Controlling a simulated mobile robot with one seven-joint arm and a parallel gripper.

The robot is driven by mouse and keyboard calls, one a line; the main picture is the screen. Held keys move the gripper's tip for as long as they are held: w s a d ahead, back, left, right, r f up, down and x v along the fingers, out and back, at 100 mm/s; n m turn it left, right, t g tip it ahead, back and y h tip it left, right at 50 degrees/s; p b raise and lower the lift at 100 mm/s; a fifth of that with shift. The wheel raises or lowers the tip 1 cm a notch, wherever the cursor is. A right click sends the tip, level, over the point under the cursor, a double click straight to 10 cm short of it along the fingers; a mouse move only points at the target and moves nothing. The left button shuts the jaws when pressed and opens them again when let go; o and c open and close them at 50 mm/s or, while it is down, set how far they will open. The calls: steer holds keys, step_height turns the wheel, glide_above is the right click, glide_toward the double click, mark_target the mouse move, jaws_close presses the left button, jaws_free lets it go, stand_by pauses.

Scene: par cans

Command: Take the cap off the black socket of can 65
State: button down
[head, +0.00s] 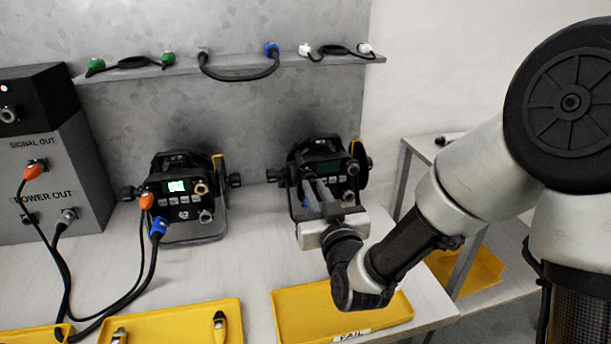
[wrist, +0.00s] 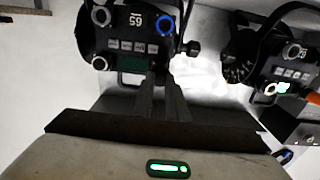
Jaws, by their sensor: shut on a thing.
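Can 65 (head: 322,150) is the right-hand black can on the bench, and its number shows upside down in the wrist view (wrist: 136,20). My gripper (wrist: 158,76) reaches to the can's face, over the corner where the black socket sits. It also shows in front of the can in the head view (head: 315,188). The fingers are close together and shut on the cap, which they hide along with the black socket. I cannot tell whether the cap is still seated. A blue-ringed socket (wrist: 166,23) and two pale-rimmed sockets show beside my fingers.
A second can (head: 183,208) with a lit screen and orange and blue plugs stands to the left. A grey test box (head: 85,175) is at far left. Yellow trays (head: 290,330) line the front edge, one marked FAIL. A shelf (head: 220,70) with short cables runs behind.

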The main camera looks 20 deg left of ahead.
steer(key=shift+b+v, duration=0.3)
steer(key=shift+v, duration=0.85)
